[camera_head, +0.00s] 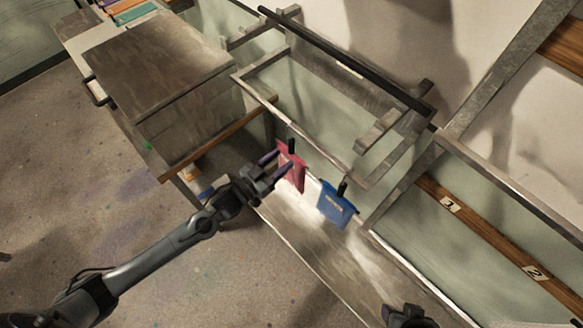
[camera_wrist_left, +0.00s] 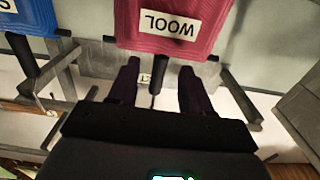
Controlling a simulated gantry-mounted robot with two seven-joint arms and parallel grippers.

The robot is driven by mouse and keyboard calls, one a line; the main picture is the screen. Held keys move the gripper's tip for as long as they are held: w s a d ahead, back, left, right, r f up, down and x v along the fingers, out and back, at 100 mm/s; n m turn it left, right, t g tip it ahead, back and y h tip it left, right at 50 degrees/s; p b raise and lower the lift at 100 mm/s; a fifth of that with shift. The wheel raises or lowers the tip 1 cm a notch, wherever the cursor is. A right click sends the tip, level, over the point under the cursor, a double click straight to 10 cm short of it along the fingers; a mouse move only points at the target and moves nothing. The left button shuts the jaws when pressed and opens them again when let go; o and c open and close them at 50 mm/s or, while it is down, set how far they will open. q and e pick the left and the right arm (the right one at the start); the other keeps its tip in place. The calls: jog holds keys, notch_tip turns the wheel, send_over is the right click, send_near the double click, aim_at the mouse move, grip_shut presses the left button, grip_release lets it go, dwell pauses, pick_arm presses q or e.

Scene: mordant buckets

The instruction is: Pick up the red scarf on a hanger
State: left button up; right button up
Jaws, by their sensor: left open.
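The red scarf (camera_head: 293,172) hangs from a rail by a black hanger stem (camera_head: 291,146). In the left wrist view the scarf (camera_wrist_left: 170,48) is upside down and carries a white "WOOL" label. My left gripper (camera_head: 278,164) is open at the scarf, its fingers partly overlapping it in the head view. In the left wrist view its two fingers (camera_wrist_left: 160,68) stand apart, one on each side of the thin black stem (camera_wrist_left: 153,88). I cannot tell whether they touch it. My right gripper (camera_head: 406,316) is only partly in view at the bottom edge, and its jaws cannot be made out.
A blue scarf (camera_head: 336,206) hangs close to the right of the red one and also shows in the left wrist view (camera_wrist_left: 28,16). A metal rack frame (camera_head: 315,128) stands above and behind them. A cabinet (camera_head: 160,70) is at left. Wooden rails with number tags (camera_head: 450,204) are at right.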

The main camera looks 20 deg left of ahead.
aim_at(289, 151)
pick_arm(q)
jog(key=w, duration=0.1)
jog(key=w+d+r, duration=0.1)
jog(key=w, duration=0.2)
jog(key=shift+d+r+p, duration=0.15)
jog(key=shift+d+p, duration=0.1)
jog(key=shift+p, duration=0.1)
jog(key=shift+w+d, duration=0.3)
jog(key=shift+w, duration=0.2)
grip_shut()
